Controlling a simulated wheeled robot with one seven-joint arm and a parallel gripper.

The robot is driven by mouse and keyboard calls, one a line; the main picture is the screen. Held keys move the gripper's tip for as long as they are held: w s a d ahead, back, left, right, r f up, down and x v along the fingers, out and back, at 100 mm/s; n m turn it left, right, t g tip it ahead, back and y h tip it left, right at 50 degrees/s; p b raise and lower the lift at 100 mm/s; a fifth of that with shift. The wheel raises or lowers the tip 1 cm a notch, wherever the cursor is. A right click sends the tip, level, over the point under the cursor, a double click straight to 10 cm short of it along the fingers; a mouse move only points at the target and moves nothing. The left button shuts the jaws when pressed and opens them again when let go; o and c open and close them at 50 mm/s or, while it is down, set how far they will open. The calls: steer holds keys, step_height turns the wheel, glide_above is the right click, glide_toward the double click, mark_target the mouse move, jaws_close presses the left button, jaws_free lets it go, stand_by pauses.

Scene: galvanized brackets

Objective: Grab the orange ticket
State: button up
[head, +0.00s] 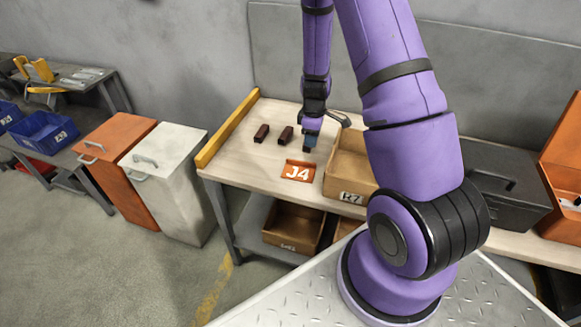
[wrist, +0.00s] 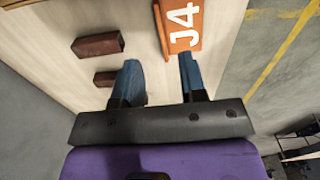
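The orange ticket (head: 299,171), marked "J4" in white, lies on the wooden workbench near its front edge. It also shows at the top of the wrist view (wrist: 180,27). My gripper (head: 310,147) points down over the bench, just behind the ticket in the head view. In the wrist view my gripper (wrist: 160,75) has its two blue fingers spread apart with nothing held between them. The ticket lies beyond the fingertips, nearer the right finger. I cannot tell the exact height of the fingertips above the bench.
Two dark red blocks (head: 261,133) (head: 285,135) lie left of my gripper. A wooden bin marked "R7" (head: 352,197) stands close on the right. A yellow rail (head: 228,129) borders the bench's left end. A dark grey box (head: 497,190) stands farther right.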

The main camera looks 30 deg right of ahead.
mark_target(301, 171)
steer(key=shift+w+f, duration=0.2)
steer(key=shift+f, duration=5.45)
jaws_close()
